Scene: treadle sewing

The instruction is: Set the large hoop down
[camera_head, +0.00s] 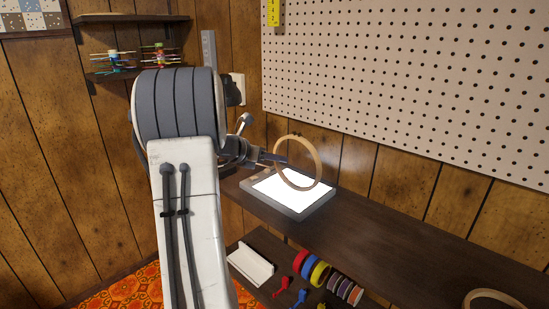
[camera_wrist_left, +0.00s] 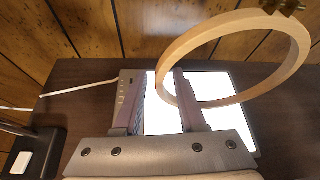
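A large wooden hoop (camera_head: 316,160) stands roughly upright over the bright light pad (camera_head: 323,203) on the dark bench. Its metal screw shows at the top in the left wrist view. Whether its lower rim touches the pad I cannot tell. My left gripper (camera_head: 275,158) is at the hoop's left side. In the left wrist view its fingers (camera_wrist_left: 160,95) are apart, with the lit pad showing between them. My right gripper is not in view.
A second wooden hoop (camera_head: 493,296) lies at the bench's lower right. The bench (camera_head: 385,236) is clear between it and the pad. A pegboard (camera_head: 410,80) is behind. Colored spools (camera_head: 310,267) sit on the lower shelf. A white cable (camera_wrist_left: 80,89) runs to the pad.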

